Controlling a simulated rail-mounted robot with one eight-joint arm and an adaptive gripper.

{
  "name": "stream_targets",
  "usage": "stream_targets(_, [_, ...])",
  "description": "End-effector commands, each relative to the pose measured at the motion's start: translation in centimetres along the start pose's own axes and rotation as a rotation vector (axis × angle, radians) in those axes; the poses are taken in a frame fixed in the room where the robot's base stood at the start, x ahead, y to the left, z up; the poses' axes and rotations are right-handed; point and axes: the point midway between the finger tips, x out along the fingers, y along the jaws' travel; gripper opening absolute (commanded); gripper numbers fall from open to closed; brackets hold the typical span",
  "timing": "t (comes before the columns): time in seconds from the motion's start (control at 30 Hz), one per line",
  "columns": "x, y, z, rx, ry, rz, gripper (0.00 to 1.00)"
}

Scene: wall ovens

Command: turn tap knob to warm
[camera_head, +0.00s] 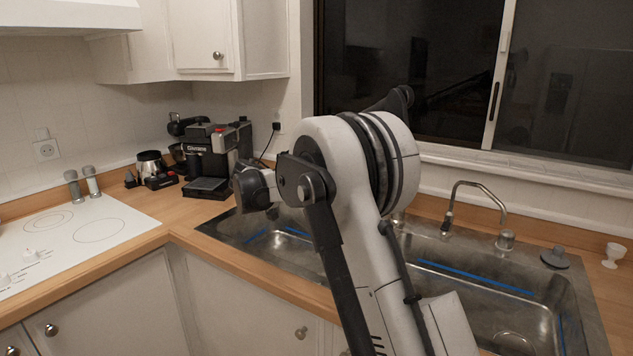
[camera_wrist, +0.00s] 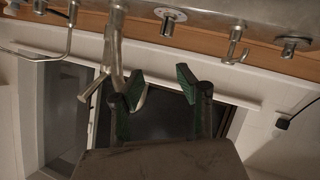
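In the wrist view a thick metal tap (camera_wrist: 112,45) hangs down, the picture being roughly upside down. It has a short side lever (camera_wrist: 92,90) and a curved pipe. My gripper (camera_wrist: 159,82) is open, with nothing between its dark green-padded fingers. The left finger overlaps the tap's pipe in the picture; I cannot tell if they touch. In the head view my arm hides the gripper.
The metal sink (camera_head: 440,262) has a raised rim. A thin curved pipe (camera_wrist: 65,40), a round fitting (camera_wrist: 170,18) and a hook-shaped fitting (camera_wrist: 235,42) show in the wrist view. A coffee machine (camera_head: 207,160) stands left. A grey stopper-like object (camera_head: 555,258) and white cup (camera_head: 613,254) stand right.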

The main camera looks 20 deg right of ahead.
Motion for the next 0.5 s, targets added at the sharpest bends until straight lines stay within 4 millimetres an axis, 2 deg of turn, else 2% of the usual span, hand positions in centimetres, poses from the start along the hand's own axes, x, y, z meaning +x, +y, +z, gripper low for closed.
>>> stream_targets(0.3, [-2.1, 3.5, -0.4, -0.058, -0.060, -0.065, 0.34])
stream_targets(0.5, [-3.1, 5.0, -0.4, -0.085, -0.085, -0.098, 0.34])
